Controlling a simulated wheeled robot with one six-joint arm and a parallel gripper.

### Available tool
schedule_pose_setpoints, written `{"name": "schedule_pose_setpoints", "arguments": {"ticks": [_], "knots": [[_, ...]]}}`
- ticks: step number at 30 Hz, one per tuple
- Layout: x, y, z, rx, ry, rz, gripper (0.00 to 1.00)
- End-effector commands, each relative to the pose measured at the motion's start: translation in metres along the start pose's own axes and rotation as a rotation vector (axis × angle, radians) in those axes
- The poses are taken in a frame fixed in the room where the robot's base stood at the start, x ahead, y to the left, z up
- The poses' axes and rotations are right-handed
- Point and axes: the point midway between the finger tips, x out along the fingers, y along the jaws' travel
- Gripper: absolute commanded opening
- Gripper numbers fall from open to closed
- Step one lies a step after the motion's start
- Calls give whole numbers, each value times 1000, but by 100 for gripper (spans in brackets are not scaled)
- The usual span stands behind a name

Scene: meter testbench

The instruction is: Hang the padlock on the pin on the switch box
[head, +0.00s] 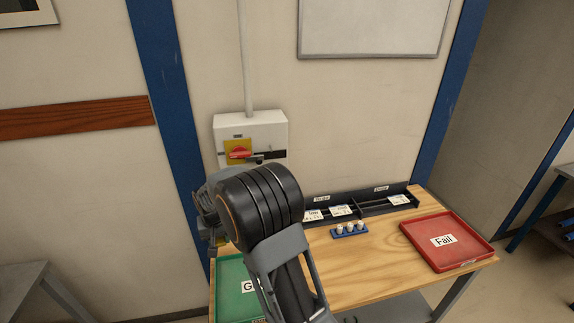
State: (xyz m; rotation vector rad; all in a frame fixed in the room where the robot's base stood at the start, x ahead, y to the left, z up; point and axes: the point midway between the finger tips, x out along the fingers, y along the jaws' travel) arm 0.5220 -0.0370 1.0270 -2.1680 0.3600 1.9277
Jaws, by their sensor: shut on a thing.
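The switch box (270,129) is a pale grey box on the wall, with a conduit running up from its top. On its front is a red rotary handle (239,154) on a yellow plate. A small dark piece (258,158) sticks out beside the handle; I cannot tell whether it is the pin. My arm's black joint stands in front, just below the box. The fingers of my gripper are hidden behind my arm. I cannot make out the padlock. A small yellowish patch shows below my wrist, too small to tell.
A wooden bench (385,262) holds a red Fail tray (470,262) at right and a green tray (232,285) at left, partly behind my arm. A dark rack (375,198) with cards lines its back edge. A blue holder (350,233) with white pieces stands in front.

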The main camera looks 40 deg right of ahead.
Motion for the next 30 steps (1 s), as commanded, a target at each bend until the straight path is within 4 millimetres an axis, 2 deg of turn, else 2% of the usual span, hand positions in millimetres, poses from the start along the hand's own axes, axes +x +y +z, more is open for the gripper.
{"name": "schedule_pose_setpoints", "arguments": {"ticks": [3,6,12,17,25,30], "knots": [[-21,44,-26,39,169,8,13],[-39,78,-42,57,333,17,13],[-66,121,-56,65,568,30,13],[-82,138,-60,58,689,32,13],[-93,146,-62,52,768,28,13],[-110,160,-61,40,870,27,13]]}}
